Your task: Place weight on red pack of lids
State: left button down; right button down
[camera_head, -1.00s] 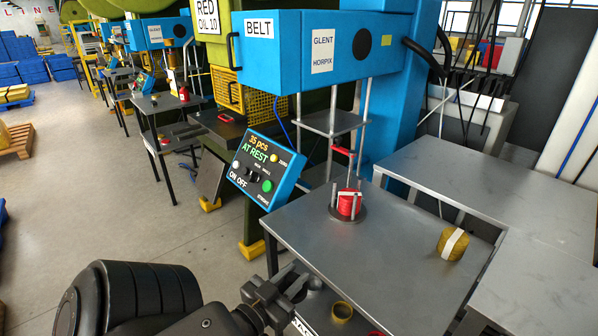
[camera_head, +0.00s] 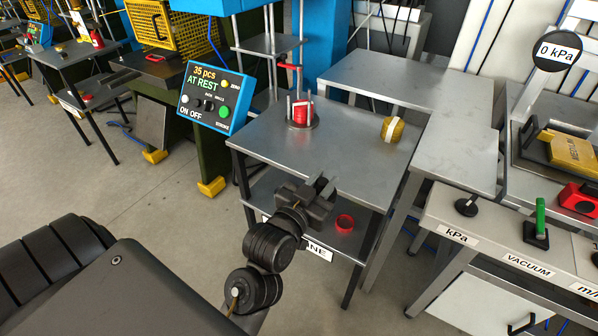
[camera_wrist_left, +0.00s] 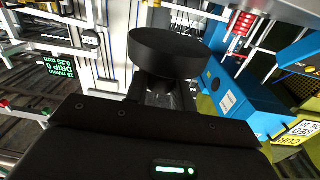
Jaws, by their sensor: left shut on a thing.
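The red pack of lids (camera_head: 300,112) stands between upright posts on a round dark base on the grey metal table. My left gripper (camera_head: 326,190) is in front of that table's near edge, apart from the pack and nearer to me. In the left wrist view a dark, wide, round weight (camera_wrist_left: 168,53) with a narrower neck sits between the jaws, and the gripper is shut on it. In the head view I cannot make out the weight clearly against the dark gripper. My right gripper is in neither view.
A yellow roll with a white band (camera_head: 392,129) lies on the table's right side. A red ring (camera_head: 344,222) is on the lower shelf. A control panel (camera_head: 210,97) stands left of the table. A grey side table (camera_head: 400,82) adjoins at the right. The table's middle is clear.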

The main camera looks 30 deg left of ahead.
aim_at(304, 103)
jog(key=k, duration=0.5)
jog(key=u, duration=1.45)
jog(key=i, duration=1.1)
jog(key=z, duration=2.05)
